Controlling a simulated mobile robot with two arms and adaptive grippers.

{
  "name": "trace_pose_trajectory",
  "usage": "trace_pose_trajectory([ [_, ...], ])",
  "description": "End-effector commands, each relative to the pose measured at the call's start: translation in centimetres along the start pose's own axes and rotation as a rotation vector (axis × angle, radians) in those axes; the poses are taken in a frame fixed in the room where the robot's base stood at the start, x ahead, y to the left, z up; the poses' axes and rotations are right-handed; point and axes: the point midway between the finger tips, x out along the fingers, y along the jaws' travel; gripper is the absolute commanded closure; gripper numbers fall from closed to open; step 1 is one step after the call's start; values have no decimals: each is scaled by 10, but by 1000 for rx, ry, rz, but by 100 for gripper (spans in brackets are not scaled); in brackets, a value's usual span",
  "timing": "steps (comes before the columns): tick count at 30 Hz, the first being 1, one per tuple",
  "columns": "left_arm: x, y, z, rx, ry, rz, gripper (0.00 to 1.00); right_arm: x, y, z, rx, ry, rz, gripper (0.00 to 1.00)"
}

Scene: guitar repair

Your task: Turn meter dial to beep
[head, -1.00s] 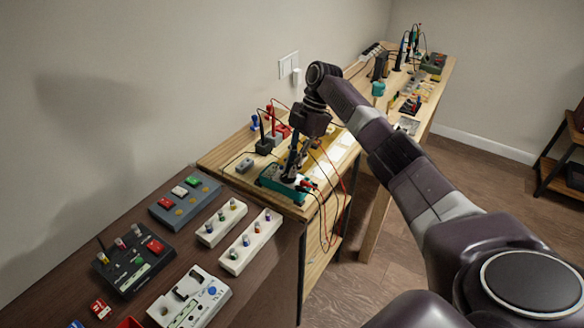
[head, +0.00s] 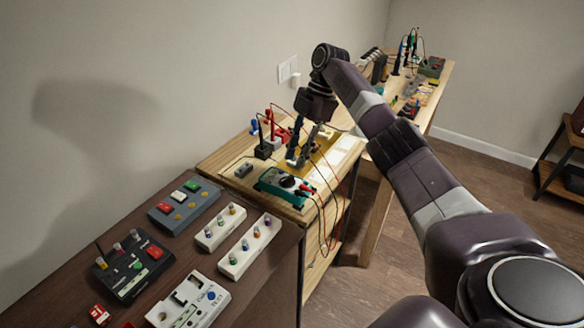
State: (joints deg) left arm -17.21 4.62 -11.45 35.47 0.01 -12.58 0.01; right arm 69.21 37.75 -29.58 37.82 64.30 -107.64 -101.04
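The meter (head: 272,184), a teal-green case with a dark round dial (head: 288,182) on its face, lies near the front edge of the light wooden bench. Red and black leads plug into its right end. The dial's setting is too small to read. My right gripper (head: 297,161) points down just behind the meter, apart from the dial. Its two fingers look spread, with nothing between them. My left gripper is out of view.
Red and black probes (head: 263,149) stand on holders behind the meter, and a small grey box (head: 243,170) lies to its left. Effect pedals (head: 183,204) and white strips (head: 249,246) cover the dark table at left.

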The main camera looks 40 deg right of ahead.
Motion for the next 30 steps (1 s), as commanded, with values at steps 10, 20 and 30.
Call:
trace_pose_trajectory([
  [10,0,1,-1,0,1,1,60,-59,1,-1,-1,2,-1,74],
  [20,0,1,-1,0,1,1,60,-67,0,0,-2,1,-2,74],
  [30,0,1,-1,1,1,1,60,-66,0,0,-1,1,-2,74],
])
